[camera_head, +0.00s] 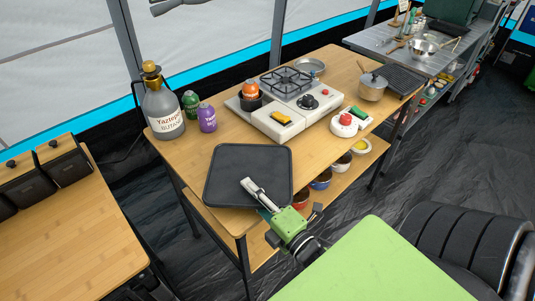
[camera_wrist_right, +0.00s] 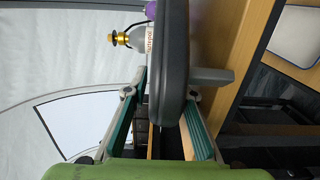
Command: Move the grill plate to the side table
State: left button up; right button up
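The grill plate, a dark square plate with a raised rim (camera_head: 248,172), lies at the near left corner of the wooden table. In the right wrist view it shows edge-on as a thick dark band (camera_wrist_right: 172,60) with a short tab. My right gripper (camera_head: 262,196) is at its near edge, one finger above the plate. In the wrist view, the plate's edge is between the teal-padded fingers of my right gripper (camera_wrist_right: 162,110). A gap shows on the left finger's side; contact with the right finger cannot be told. My left gripper is not in view.
The wooden table (camera_head: 190,160) also holds a stove (camera_head: 283,115), a large bottle (camera_head: 163,110), small canisters and a pot (camera_head: 373,87). Bowls stand on its lower shelf.

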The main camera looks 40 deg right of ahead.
jog(key=s+b, duration=0.1)
jog(key=s, duration=0.9)
jog(key=shift+s+d, duration=0.15)
jog(key=shift+s, duration=0.15)
jog(key=s+a+f+m+g, duration=0.1)
jog(key=s+f+m+g, duration=0.2)
jog(key=f, duration=1)
jog(key=s+a+f+m+g, duration=0.2)
jog(key=f+m+g, duration=0.15)
jog(key=f, duration=0.95)
jog(key=s+a+f+m+g, duration=0.1)
jog(key=s+f+m+g, duration=0.25)
jog(key=f, duration=0.95)
jog(key=s+d+f+m+g, duration=0.1)
jog(key=s+f+m+g, duration=0.5)
jog(key=s+f, duration=0.9)
jog(key=s+g, duration=0.1)
jog(key=s, duration=0.1)
jog(key=shift+s+f+h, duration=0.25)
jog(key=shift+s+h, duration=0.05)
